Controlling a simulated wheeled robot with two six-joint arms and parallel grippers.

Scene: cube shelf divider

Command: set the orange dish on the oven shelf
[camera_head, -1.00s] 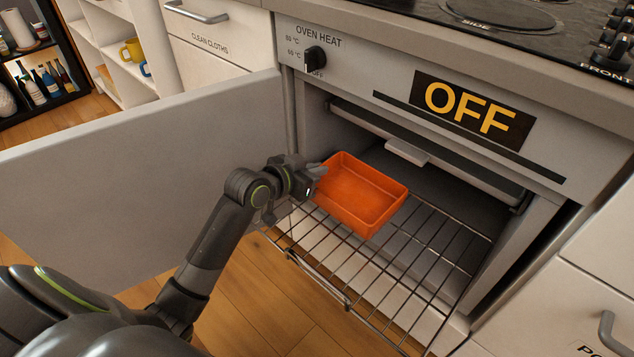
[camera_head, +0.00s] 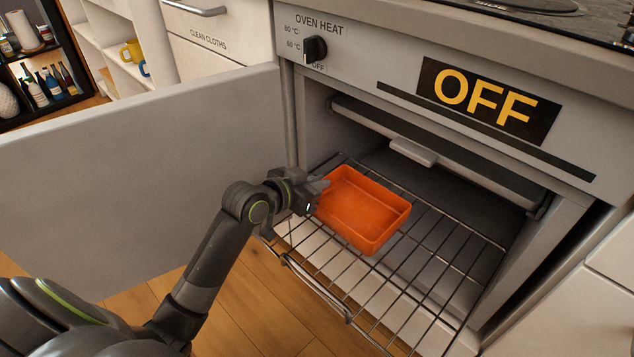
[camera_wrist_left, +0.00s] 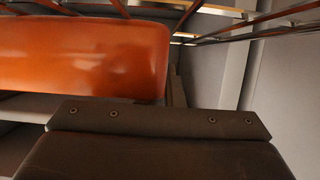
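The orange dish (camera_head: 362,208) is a shallow, empty rectangular tray over the pulled-out wire oven shelf (camera_head: 440,245), near its left side. It looks level; whether it rests fully on the wires is unclear. My left gripper (camera_head: 318,192) is at the dish's left edge, its fingertips close to the rim. In the left wrist view the dish's orange wall (camera_wrist_left: 85,58) fills the upper left beside a dark gripper part (camera_wrist_left: 160,118). Whether the fingers are closed on the rim is hidden. My right gripper is not in view.
The open oven door (camera_head: 130,180) stands to the left of the shelf. The oven front carries a heat knob (camera_head: 315,48) and a sign reading OFF (camera_head: 488,100). The shelf's right part is bare. A shelving unit with mugs (camera_head: 132,53) is at the back left.

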